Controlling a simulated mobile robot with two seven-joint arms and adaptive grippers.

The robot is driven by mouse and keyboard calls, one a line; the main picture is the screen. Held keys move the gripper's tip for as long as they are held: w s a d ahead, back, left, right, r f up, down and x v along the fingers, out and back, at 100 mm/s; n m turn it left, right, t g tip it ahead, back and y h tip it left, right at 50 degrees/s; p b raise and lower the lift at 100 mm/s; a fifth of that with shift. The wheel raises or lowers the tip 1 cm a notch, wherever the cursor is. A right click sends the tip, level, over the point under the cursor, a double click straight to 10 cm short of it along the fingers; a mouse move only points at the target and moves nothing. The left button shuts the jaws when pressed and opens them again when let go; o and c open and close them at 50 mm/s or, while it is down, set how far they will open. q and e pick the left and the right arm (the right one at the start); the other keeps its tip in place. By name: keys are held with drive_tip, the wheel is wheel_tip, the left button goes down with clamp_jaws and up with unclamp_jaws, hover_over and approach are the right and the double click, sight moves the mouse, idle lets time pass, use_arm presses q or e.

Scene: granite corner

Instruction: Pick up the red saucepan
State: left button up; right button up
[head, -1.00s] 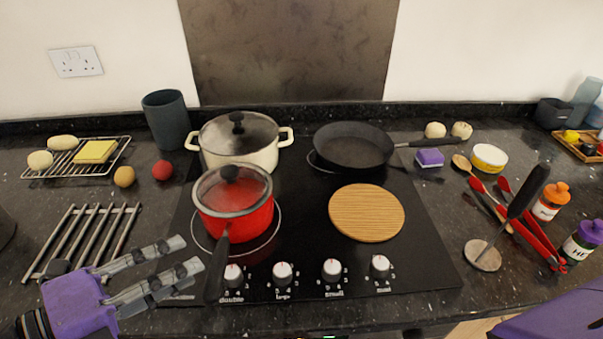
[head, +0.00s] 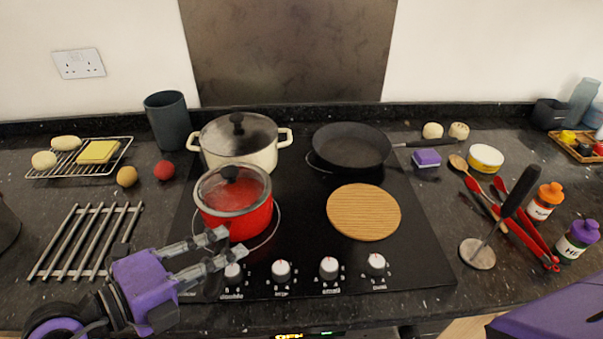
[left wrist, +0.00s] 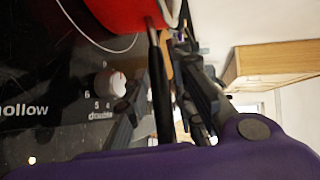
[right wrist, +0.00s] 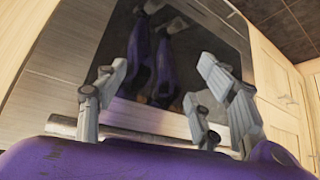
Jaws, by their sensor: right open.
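The red saucepan (head: 238,222) with a glass lid and black knob sits on the front left ring of the hob. Its dark handle points toward me and is mostly hidden by my left gripper (head: 228,245) in the head view. In the left wrist view the handle (left wrist: 160,85) runs between the two fingers, with the red pan side (left wrist: 125,12) at the top. The left fingers look spread, one on each side of the handle. My right gripper (right wrist: 165,78) is open and empty in front of a dark glass oven door, low and out of the head view.
A cream pot (head: 239,143) stands just behind the saucepan. A black frying pan (head: 352,146) and a round wooden board (head: 364,212) are to the right. Hob knobs (head: 281,270) line the front edge. A metal trivet (head: 85,240) lies left.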

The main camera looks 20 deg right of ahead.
use_arm(q)
clamp_jaws()
drive_tip(key=shift+w+r, duration=0.1)
drive_tip(key=shift+r, duration=0.15)
